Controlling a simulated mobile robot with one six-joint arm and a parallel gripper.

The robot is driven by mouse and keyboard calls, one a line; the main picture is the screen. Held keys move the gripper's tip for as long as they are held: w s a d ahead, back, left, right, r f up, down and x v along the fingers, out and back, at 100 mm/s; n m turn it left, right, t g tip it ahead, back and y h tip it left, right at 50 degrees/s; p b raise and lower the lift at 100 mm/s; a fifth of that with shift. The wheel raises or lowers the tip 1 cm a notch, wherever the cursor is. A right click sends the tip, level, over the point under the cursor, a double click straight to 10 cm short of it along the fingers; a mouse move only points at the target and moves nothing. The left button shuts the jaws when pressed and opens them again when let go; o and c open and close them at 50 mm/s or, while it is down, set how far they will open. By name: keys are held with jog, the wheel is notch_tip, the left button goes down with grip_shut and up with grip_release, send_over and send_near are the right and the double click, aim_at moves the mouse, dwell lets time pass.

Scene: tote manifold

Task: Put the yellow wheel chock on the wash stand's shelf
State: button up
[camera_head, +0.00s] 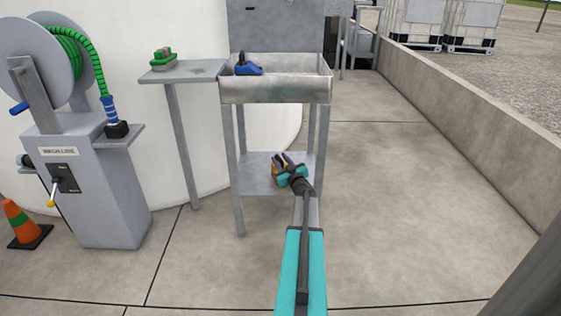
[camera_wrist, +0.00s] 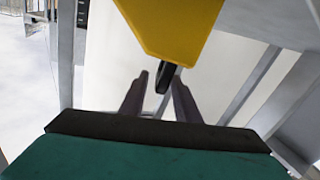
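The yellow wheel chock (camera_head: 276,172) shows at the wash stand's lower shelf (camera_head: 253,181), partly hidden behind my gripper. I cannot see clearly where its underside meets the shelf. In the wrist view the chock (camera_wrist: 172,25) fills the top middle, with a short dark part (camera_wrist: 165,77) sticking out of it towards my fingers. My gripper (camera_head: 283,160) is at the chock, in under the basin. In the wrist view my gripper (camera_wrist: 160,97) has its two fingers apart, with a visible gap between them. The dark part is near the fingertips, and neither finger looks closed on it.
The stand's basin (camera_head: 275,90) is above the shelf, with a blue tool (camera_head: 248,69) in it. A side ledge (camera_head: 183,72) holds a green brush (camera_head: 163,57). A hose reel (camera_head: 62,75) and a cone (camera_head: 22,222) are left. Open floor (camera_head: 385,210) lies right.

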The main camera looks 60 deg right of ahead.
jog(key=shift+r, duration=0.1)
jog(key=shift+s, duration=0.1)
jog(key=shift+s+a+r+p, duration=0.1)
jog(key=shift+s+a+p, duration=0.2)
jog(key=shift+s+a, duration=0.15)
jog(key=p+v, duration=0.3)
jog(key=v, duration=0.7)
jog(key=shift+s, duration=0.3)
